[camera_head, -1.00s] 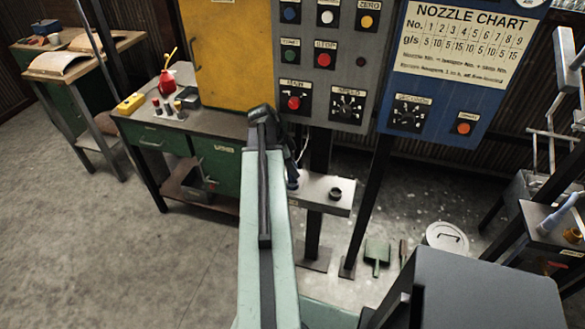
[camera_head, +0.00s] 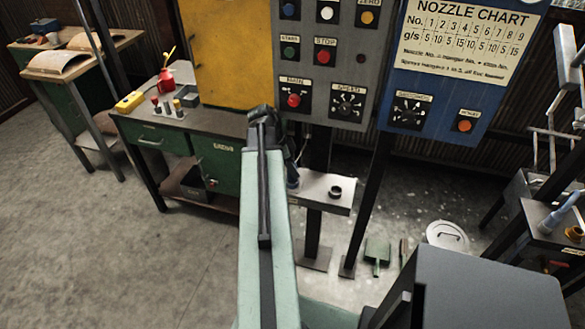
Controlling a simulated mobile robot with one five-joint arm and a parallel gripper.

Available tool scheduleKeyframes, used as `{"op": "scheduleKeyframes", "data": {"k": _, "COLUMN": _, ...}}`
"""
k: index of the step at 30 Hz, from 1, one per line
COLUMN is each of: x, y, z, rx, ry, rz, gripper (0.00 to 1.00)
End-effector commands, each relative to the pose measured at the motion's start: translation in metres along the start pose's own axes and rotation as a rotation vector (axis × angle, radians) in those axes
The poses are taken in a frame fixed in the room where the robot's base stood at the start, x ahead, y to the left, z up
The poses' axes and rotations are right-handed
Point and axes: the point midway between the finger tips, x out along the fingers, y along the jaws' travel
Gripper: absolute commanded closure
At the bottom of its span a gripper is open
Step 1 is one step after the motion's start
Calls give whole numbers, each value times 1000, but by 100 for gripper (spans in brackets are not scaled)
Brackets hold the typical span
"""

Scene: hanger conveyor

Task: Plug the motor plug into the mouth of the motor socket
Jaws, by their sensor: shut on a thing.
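My gripper (camera_head: 292,172) hangs at the far end of my pale green arm, near the middle of the picture. It is mostly hidden behind the arm's dark end. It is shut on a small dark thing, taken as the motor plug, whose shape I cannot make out. The gripper is at the left end of a small grey shelf. A short black ring (camera_head: 336,191) stands upright on this shelf, to the right of the gripper and apart from it. It may be the motor socket; its label is not readable.
The grey shelf (camera_head: 318,185) sits on a dark post below a grey control panel (camera_head: 340,65). A blue nozzle chart panel (camera_head: 455,95) is to the right. A green workbench (camera_head: 215,120) with small items stands left. A dustpan (camera_head: 377,250) and round lid (camera_head: 447,236) lie on the floor.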

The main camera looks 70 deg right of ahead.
Motion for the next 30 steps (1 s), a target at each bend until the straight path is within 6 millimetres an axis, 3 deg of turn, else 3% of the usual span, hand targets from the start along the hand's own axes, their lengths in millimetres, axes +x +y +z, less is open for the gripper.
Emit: {"op": "scheduleKeyframes", "data": {"k": 30, "x": 9, "y": 0, "z": 5, "rx": -1, "ry": 0, "rz": -1, "gripper": 100}}
